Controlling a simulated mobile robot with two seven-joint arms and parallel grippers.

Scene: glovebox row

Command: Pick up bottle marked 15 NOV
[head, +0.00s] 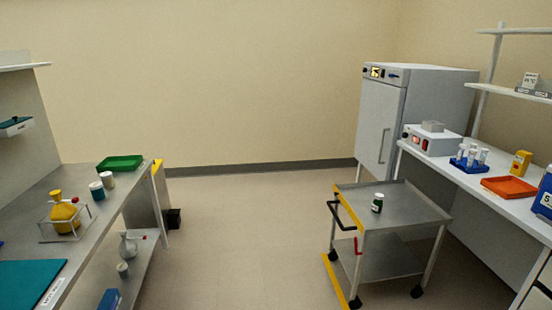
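A small dark green bottle (377,203) with a white cap stands upright on the top shelf of a grey metal cart (405,212) at the right of centre. It has a pale label, too small to read here. Two more small containers, one teal with a white lid (97,191) and one pale (107,180), stand on the left bench. Their markings are also unreadable, so I cannot tell which one is marked 15 NOV. Neither of my grippers is in view.
The left bench (80,236) holds a yellow flask (64,214) in a wire stand and a green tray (120,163). The right bench holds an orange tray (509,188) and a blue tube rack (469,165). A grey cabinet (378,124) stands behind. The floor (235,240) between bench and cart is clear.

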